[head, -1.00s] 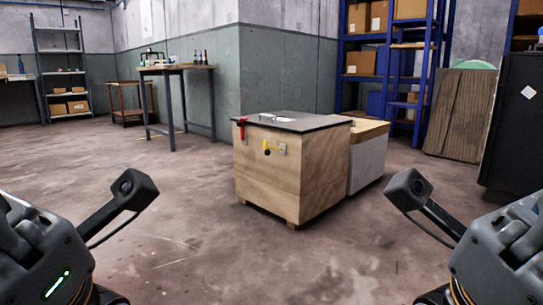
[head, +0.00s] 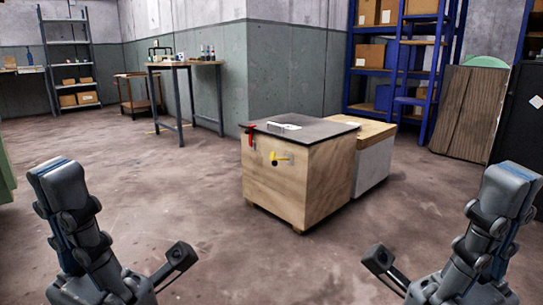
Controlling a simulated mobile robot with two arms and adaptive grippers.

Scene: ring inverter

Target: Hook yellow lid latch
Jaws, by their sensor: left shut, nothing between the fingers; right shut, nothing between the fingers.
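A wooden box (head: 285,190) stands on the floor ahead of me with its dark lid (head: 315,130) down. The small yellow latch (head: 281,159) is on its front face below the lid edge, with a dark spot at its left end. It looks roughly sideways; whether it is hooked is too small to tell. A red latch (head: 251,139) hangs at the lid's front left corner. My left gripper (head: 58,172) points up at the lower left, shut and empty. My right gripper (head: 513,182) points up at the lower right, shut and empty. Both are well apart from the box.
A grey-white box with a wooden top (head: 372,170) stands against the wooden box's right side. A tall table (head: 185,65) and a blue shelf rack (head: 398,75) are behind. A dark cabinet (head: 520,125) is at right. The floor (head: 150,190) between me and the box is clear.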

